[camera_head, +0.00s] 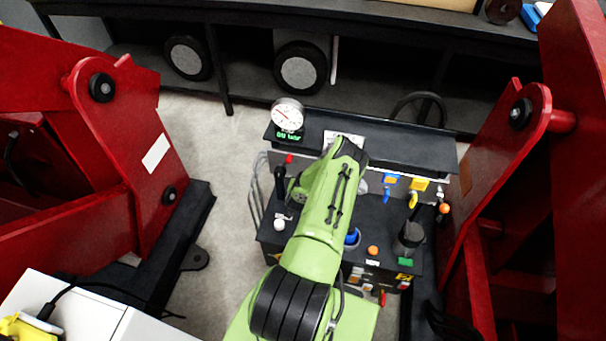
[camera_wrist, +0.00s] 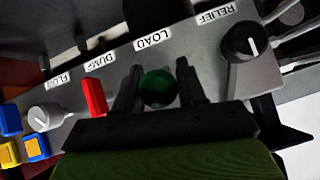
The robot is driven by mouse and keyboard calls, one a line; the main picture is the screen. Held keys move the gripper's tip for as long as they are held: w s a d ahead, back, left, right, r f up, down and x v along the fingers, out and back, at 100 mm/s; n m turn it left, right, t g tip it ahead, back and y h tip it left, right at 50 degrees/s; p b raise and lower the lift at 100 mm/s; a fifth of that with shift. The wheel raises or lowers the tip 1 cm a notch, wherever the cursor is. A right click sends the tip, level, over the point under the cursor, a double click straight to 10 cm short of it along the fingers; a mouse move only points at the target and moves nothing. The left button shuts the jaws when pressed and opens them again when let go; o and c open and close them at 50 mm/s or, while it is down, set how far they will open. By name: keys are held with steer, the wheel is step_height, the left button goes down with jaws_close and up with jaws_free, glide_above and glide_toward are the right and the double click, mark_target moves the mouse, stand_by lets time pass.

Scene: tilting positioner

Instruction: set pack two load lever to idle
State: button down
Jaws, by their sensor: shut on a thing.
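In the wrist view, a round green knob (camera_wrist: 158,90) sits below the label LOAD (camera_wrist: 153,38) on a grey panel (camera_wrist: 215,75). I take the knob to be the end of the load lever; its stem and its angle are hidden. My gripper (camera_wrist: 158,70) has one black finger on each side of the knob and is shut on it. In the head view, my green arm reaches over a dark control console (camera_head: 380,215) and hides the lever and my gripper. No pack number or idle mark is readable.
Near the lever in the wrist view are a red handle (camera_wrist: 95,97), a black RELIEF knob (camera_wrist: 250,42) and a grey knob (camera_wrist: 45,116). In the head view, a gauge (camera_head: 287,113) tops the console's back left. Large red frames (camera_head: 110,150) flank both sides.

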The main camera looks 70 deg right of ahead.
steer(key=shift+d+r+y+p, duration=0.25)
steer(key=shift+r+y+p, duration=0.4)
steer(key=shift+y+p, duration=0.3)
steer(key=shift+d, duration=0.1)
steer(key=c, duration=0.8)
jaws_free()
steer(key=shift+o, duration=0.2)
steer(key=shift+y, duration=0.25)
steer(key=p+v, duration=0.1)
steer(key=v, duration=1.4)
steer(key=shift+w+a+r+p, duration=0.15)
steer(key=shift+a+r+p, duration=0.15)
steer(key=shift+a, duration=0.1)
